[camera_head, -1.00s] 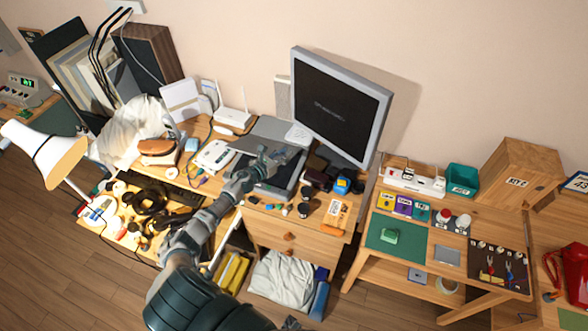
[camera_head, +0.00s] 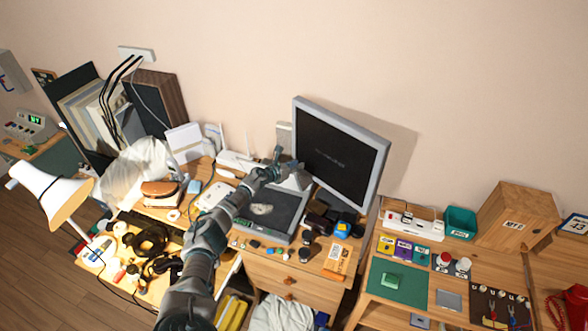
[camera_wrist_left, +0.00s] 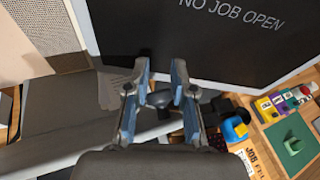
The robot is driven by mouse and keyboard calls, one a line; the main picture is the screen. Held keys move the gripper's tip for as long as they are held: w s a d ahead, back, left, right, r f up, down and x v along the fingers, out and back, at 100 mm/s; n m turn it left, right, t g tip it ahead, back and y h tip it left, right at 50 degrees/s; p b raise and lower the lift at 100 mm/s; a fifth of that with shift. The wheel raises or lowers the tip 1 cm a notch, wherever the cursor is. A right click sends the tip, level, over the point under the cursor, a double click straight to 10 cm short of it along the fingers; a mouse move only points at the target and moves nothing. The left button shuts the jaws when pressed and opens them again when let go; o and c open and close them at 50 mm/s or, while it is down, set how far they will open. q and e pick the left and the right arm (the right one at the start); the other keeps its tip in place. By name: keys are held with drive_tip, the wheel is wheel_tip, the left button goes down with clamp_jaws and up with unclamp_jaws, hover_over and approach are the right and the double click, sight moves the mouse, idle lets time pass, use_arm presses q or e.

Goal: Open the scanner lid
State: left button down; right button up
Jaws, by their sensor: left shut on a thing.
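The flatbed scanner (camera_head: 262,207) stands on the wooden desk, left of the monitor. Its dark bed is exposed, with a pale patch on it. The grey scanner lid (camera_head: 299,180) is raised at the back of the bed, partly hidden by my arm. In the wrist view a grey panel (camera_wrist_left: 50,135), apparently the lid, fills the lower left. My left gripper (camera_head: 286,163) is at the lid's upper edge, close to the monitor. My right gripper is out of view.
The monitor (camera_head: 340,150) stands right beside the left gripper; its screen fills the top of the wrist view. A white router (camera_head: 236,160) is behind the scanner on the left. Dark items and a blue-yellow object (camera_head: 345,228) crowd the desk's right side.

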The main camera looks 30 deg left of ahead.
use_arm(q)
drive_tip(key=shift+a+f, duration=0.2)
drive_tip(key=shift+f, duration=0.2)
drive_tip(key=shift+d+f+g, duration=0.1)
drive_tip(key=shift+f+g, duration=0.05)
drive_tip(key=shift+g, duration=0.15)
drive_tip(key=c, duration=1)
unclamp_jaws()
drive_tip(key=shift+w+a+f, duration=0.1)
drive_tip(key=shift+w+a, duration=0.1)
drive_tip(key=shift+w, duration=0.05)
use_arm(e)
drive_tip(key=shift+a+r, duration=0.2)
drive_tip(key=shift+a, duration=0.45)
use_arm(q)
drive_tip(key=shift+s, duration=0.1)
